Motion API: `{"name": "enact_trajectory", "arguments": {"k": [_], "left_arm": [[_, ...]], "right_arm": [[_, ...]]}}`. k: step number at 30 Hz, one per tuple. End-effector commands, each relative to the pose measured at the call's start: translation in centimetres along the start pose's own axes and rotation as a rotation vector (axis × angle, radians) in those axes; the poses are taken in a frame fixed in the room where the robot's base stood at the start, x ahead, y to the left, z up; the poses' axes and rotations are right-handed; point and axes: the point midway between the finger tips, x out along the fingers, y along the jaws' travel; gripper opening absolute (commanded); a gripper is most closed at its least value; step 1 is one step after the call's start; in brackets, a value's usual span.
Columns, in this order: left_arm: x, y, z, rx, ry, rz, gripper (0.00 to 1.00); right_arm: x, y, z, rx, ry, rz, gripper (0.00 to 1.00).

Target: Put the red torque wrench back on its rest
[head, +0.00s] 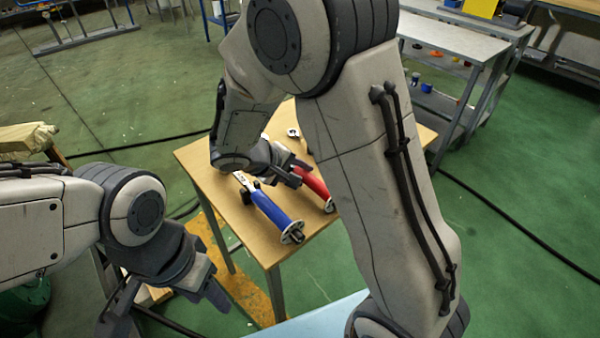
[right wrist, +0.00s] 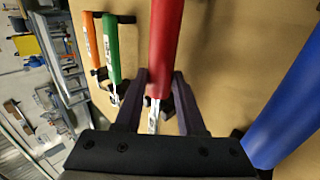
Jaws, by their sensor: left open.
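The red torque wrench (head: 313,184) is at the wooden table, to the right of the blue wrench; my right arm partly hides it in the head view. My right gripper (head: 291,176) is shut on the lower end of its handle. In the right wrist view the red handle (right wrist: 165,45) fills the gap between the fingertips (right wrist: 160,76), with its silver shaft running back between the fingers. I cannot tell whether it is clear of the table or which rest is its own. My left gripper (head: 165,305) is open and empty, off the table at lower left.
The blue wrench (head: 271,214) lies close beside my right gripper. Green (right wrist: 112,48) and orange (right wrist: 91,40) wrenches are to the left in the right wrist view. The wooden table (head: 195,158) has bare board around them. A grey shelf bench (head: 455,40) stands behind.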

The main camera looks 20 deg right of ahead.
Motion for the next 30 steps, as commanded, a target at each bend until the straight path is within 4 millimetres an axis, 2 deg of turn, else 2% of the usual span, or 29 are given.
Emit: {"name": "enact_trajectory", "arguments": {"k": [1,2,3,14,17,27,30], "left_arm": [[0.0,0.0,0.0,0.000,0.000,0.000,0.50],[0.0,0.0,0.0,0.000,0.000,0.000,0.50],[0.0,0.0,0.0,0.000,0.000,0.000,0.50],[-0.1,0.0,0.0,0.000,0.000,0.000,0.50],[-0.3,0.0,0.0,0.000,0.000,0.000,0.50],[-1.3,0.1,-0.1,0.000,0.000,0.000,0.50],[-1.5,0.1,-0.1,0.000,0.000,0.000,0.50]], "right_arm": [[0.0,0.0,0.0,-0.003,-0.001,0.001,0.57],[0.0,0.0,0.0,-0.003,-0.001,0.001,0.69],[0.0,0.0,0.0,-0.002,-0.001,0.000,0.73],[-0.4,-0.1,0.1,-0.003,-0.002,-0.002,0.73],[-1.7,0.0,0.0,-0.003,0.002,-0.002,0.73],[-8.3,0.0,0.0,-0.002,0.003,-0.002,0.73],[-9.5,0.0,0.0,-0.003,0.001,0.000,0.73]]}}
